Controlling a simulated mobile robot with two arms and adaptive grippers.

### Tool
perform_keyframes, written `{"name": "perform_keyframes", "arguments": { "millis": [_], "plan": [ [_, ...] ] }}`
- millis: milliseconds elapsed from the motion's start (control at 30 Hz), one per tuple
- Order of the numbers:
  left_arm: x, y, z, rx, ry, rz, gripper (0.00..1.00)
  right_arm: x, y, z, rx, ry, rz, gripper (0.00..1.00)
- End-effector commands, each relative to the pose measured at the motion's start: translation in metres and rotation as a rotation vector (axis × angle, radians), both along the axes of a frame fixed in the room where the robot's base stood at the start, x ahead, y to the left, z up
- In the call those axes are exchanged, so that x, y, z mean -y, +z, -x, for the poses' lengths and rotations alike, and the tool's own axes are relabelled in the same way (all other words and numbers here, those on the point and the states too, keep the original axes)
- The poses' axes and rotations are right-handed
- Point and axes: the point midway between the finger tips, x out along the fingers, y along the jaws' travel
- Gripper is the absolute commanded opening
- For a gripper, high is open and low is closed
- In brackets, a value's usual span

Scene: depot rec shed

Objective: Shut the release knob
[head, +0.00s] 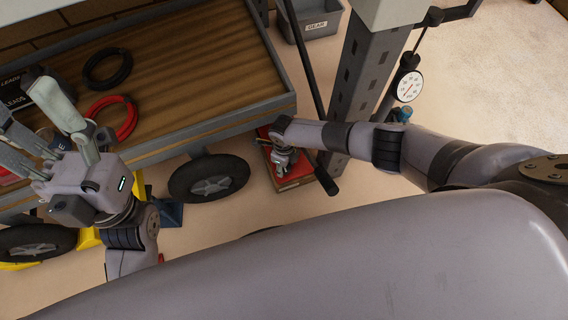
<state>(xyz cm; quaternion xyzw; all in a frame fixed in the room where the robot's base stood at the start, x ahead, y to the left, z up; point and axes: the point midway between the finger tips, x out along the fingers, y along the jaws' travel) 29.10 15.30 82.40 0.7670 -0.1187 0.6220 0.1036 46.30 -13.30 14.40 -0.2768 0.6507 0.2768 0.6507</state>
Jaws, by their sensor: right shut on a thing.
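My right gripper (283,158) points down at the small red unit (294,178) on the floor, beside the foot of the grey post. It is shut on a small part there, apparently the release knob, which the fingers hide. A long black lever with a dark grip (326,180) rises just right of the gripper. My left gripper (32,108) is at the left, over the cart, with its fingers spread and nothing seen between them.
The wooden-topped cart (200,60) holds a black cable coil (107,68), a red coil (112,118) and black boxes (22,88). Its wheel (209,178) is near my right gripper. The perforated post (362,80) and dial gauge (409,86) stand right. A grey bin (312,20) is behind.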

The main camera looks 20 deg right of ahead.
Motion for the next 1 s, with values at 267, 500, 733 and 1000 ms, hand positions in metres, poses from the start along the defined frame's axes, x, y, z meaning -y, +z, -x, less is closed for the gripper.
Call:
{"name": "perform_keyframes", "arguments": {
  "millis": [267, 500, 733, 1000],
  "plan": [
    [0.000, 0.001, 0.000, 0.005, 0.000, 0.001, 0.59, 0.001, 0.000, -0.001, 0.001, -0.002, 0.001, 0.50],
    [0.000, 0.001, 0.000, 0.005, 0.000, 0.002, 0.59, 0.000, 0.000, 0.000, 0.000, -0.001, 0.000, 0.59],
    [-0.001, 0.001, -0.001, 0.003, 0.003, 0.005, 0.59, 0.000, 0.001, 0.000, 0.000, 0.000, 0.000, 0.59],
    [0.000, 0.001, -0.001, 0.001, 0.001, 0.002, 0.59, 0.001, 0.025, -0.001, 0.002, 0.001, -0.001, 0.59]
  ]
}}
